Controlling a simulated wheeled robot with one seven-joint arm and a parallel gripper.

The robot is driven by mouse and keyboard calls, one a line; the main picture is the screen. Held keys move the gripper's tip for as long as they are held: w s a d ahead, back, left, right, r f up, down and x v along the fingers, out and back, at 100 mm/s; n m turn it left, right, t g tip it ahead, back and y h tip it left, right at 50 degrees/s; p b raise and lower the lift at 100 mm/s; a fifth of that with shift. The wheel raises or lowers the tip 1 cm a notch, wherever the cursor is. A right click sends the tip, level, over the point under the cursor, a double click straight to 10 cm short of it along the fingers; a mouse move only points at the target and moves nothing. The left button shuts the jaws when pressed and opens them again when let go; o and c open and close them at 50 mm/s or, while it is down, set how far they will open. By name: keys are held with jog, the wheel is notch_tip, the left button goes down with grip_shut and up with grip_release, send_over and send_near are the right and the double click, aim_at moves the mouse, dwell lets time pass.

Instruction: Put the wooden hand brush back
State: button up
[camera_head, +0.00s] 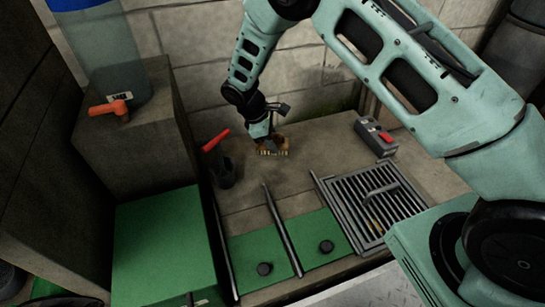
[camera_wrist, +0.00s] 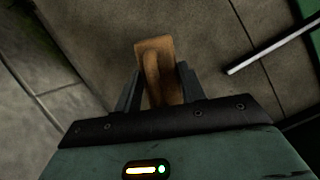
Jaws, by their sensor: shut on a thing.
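The wooden hand brush (camera_head: 273,147) is a small tan-brown block with a ridge along it. It is at the stone floor near the back wall in the head view. In the wrist view the brush (camera_wrist: 155,62) sticks out between the two dark fingers of my gripper (camera_wrist: 157,88), which is shut on it. In the head view my gripper (camera_head: 268,135) points down onto the brush. I cannot tell whether the brush touches the floor. The brush's underside is mostly hidden.
Left of the brush stands a dark holder (camera_head: 224,174) with a red-handled tool (camera_head: 216,140). Two green panels between metal rails (camera_head: 281,229) lie in front, beside a metal grate (camera_head: 374,203). A grey box with a red switch (camera_head: 377,137) is at right. A stone block (camera_head: 140,125) bears a blue-topped container (camera_head: 104,50).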

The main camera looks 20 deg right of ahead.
notch_tip(320, 180, down, 5)
jog(key=b, duration=0.2)
jog(key=shift+f+b, duration=0.15)
jog(key=shift+b, duration=0.25)
jog(key=o, duration=1.1)
